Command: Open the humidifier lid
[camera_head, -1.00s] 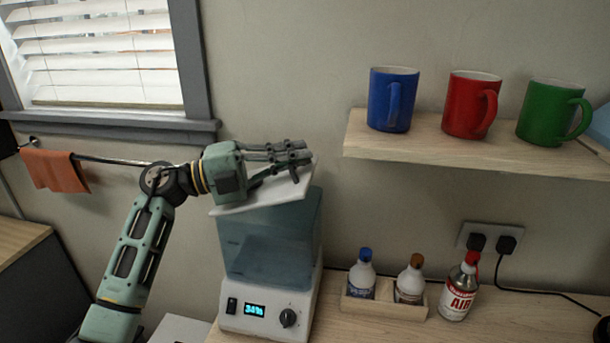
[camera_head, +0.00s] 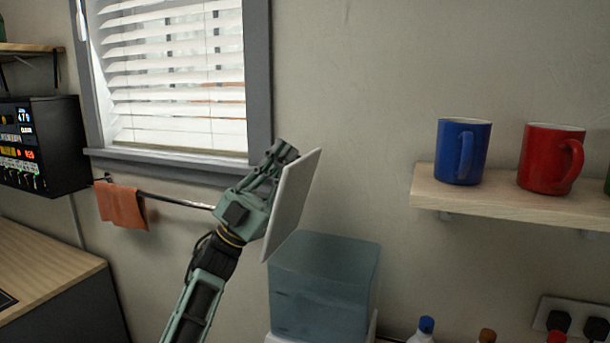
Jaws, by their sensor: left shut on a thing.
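The humidifier (camera_head: 322,290) stands at the bottom centre, with a translucent blue tank on a white base. Its top is uncovered; the control panel is below the picture. My left gripper (camera_head: 280,160) is shut on the white lid (camera_head: 291,205). The lid is tilted steeply, almost upright, above and to the left of the tank. The far side of the lid is hidden from me. My right gripper is out of view.
A shelf (camera_head: 510,205) with a blue mug (camera_head: 461,151) and a red mug (camera_head: 550,158) is at the right. An orange towel (camera_head: 122,206) hangs on a rail at the left. Bottle tops and a wall socket (camera_head: 575,318) show at lower right.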

